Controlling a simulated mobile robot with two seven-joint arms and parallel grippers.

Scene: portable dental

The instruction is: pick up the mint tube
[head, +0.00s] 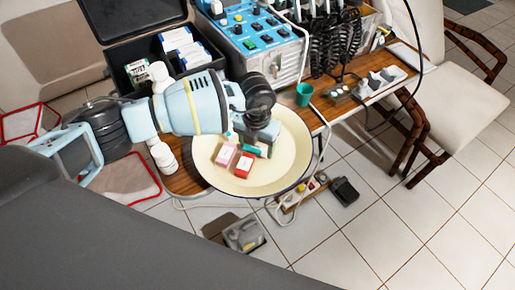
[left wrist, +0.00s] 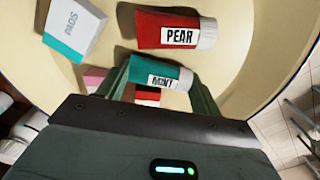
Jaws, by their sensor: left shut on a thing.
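The mint tube (left wrist: 158,73) is teal with a white cap and a MINT label. It lies across between the two fingers of my left gripper (left wrist: 163,92), which is shut on it. In the head view the left gripper (head: 258,143) is over the round cream tray (head: 285,170), and part of the teal tube (head: 254,151) shows below it. A red tube labelled PEAR (left wrist: 170,30) lies beside the mint tube in the wrist view. I cannot tell whether the mint tube touches the tray. My right gripper is not in view.
A pink-and-white box (head: 226,154) and a red box (head: 243,166) sit close to the gripper on the tray. A white-and-teal PADS box (left wrist: 75,30) is also there. A green cup (head: 304,95) and a blue dental unit (head: 262,40) stand behind.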

